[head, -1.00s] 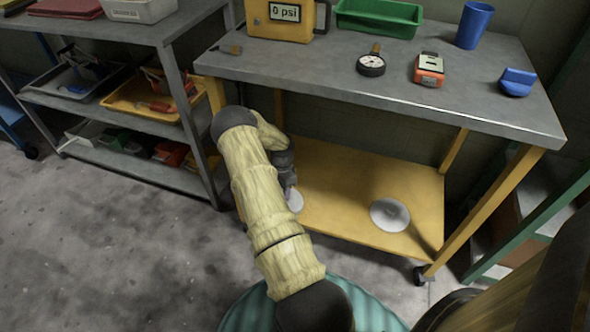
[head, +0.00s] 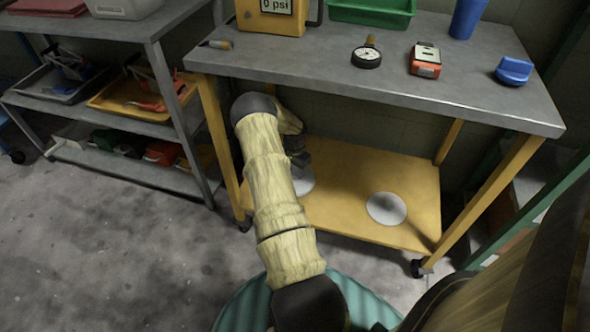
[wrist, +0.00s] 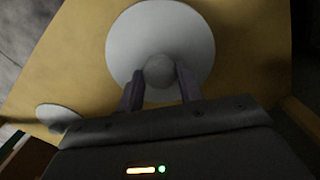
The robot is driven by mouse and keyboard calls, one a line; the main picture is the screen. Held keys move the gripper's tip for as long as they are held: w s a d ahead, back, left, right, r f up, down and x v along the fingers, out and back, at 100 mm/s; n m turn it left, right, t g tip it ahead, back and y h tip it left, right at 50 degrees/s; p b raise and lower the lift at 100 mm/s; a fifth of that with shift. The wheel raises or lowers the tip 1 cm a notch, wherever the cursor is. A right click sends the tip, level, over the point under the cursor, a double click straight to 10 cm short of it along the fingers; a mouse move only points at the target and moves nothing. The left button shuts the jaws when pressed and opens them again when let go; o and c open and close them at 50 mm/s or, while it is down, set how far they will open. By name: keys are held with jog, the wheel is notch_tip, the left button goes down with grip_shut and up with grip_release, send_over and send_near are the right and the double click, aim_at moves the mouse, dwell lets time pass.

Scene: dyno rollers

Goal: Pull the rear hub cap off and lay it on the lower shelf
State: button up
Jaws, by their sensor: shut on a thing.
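A pale grey hub cap with a round central knob (wrist: 159,70) fills the upper middle of the wrist view. It also shows, partly hidden by my arm, in the head view (head: 304,184). My gripper (wrist: 160,88) is shut on its knob, one finger on each side. In the head view my gripper (head: 299,160) reaches under the workbench, over the left part of the yellow lower shelf (head: 345,215). I cannot tell whether the held cap touches the shelf. A second hub cap (head: 387,209) lies on the shelf to the right; its edge shows in the wrist view (wrist: 58,115).
The grey bench top (head: 480,95) overhangs the shelf. Yellow legs (head: 218,140) stand at its corners, one close to the left of my arm. A grey rack (head: 120,170) stands at left. The shelf between the two caps is bare.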

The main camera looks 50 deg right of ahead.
jog(key=shift+f+b, duration=1.5)
jog(key=shift+f, duration=0.85)
jog(key=o, duration=1.2)
notch_tip(320, 180, up, 8)
jog(key=p, duration=0.3)
jog(key=shift+f, duration=0.2)
jog(key=shift+f, duration=0.1)
